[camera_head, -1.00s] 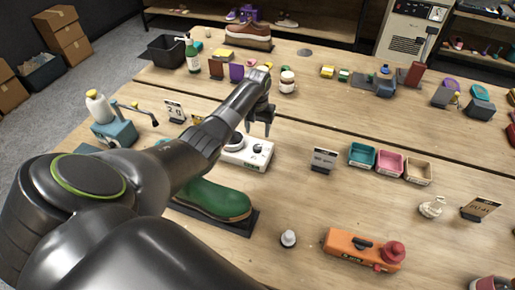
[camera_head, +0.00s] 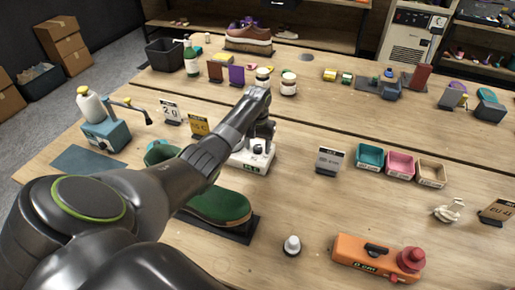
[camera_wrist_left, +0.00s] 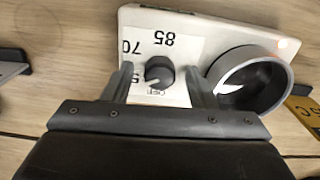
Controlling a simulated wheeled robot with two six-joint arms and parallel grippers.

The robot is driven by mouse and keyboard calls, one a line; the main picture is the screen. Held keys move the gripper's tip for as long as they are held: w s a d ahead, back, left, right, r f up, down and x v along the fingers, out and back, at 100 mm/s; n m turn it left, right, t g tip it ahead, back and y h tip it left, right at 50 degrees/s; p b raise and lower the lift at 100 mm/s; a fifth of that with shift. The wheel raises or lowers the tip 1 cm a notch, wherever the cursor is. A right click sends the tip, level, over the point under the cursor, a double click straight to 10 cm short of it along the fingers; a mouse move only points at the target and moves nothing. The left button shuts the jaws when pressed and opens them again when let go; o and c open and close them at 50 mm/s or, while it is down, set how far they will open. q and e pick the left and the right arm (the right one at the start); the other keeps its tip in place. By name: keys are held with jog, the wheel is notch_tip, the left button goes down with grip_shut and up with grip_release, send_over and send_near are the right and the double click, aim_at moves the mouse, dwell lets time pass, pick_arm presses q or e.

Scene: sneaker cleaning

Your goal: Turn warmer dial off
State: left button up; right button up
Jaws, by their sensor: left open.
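The warmer (camera_head: 247,160) is a small white box on the table, partly hidden by my left arm in the head view. In the left wrist view its white panel (camera_wrist_left: 195,40) carries the numbers 70 and 85 and a dark round dial (camera_wrist_left: 159,72) with a light pointer mark. A round dark-walled cup (camera_wrist_left: 248,82) sits beside the dial on the warmer. My left gripper (camera_wrist_left: 158,82) is open, with one finger on each side of the dial. Whether the fingers touch the dial I cannot tell. In the head view the left gripper (camera_head: 263,138) is over the warmer. My right gripper is not in view.
An orange box (camera_head: 375,258) is at the front.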

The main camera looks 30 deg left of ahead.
pick_arm(q)
jog(key=c, duration=1)
jog(key=shift+o, duration=0.2)
jog(key=shift+r+n+p, duration=0.2)
jog(key=shift+n+p, duration=0.8)
jog(key=shift+p, duration=0.3)
jog(key=n+p, duration=0.2)
jog(key=shift+n, duration=0.3)
jog(key=n+p, duration=0.2)
jog(key=n, duration=0.1)
jog(key=shift+n, duration=0.3)
jog(key=shift+w+f+n+p, duration=0.15)
jog(key=shift+n+p, duration=0.8)
jog(key=shift+n, duration=0.95)
jog(key=o, duration=1)
jog(key=shift+f, duration=0.1)
jog(key=shift+c, duration=0.2)
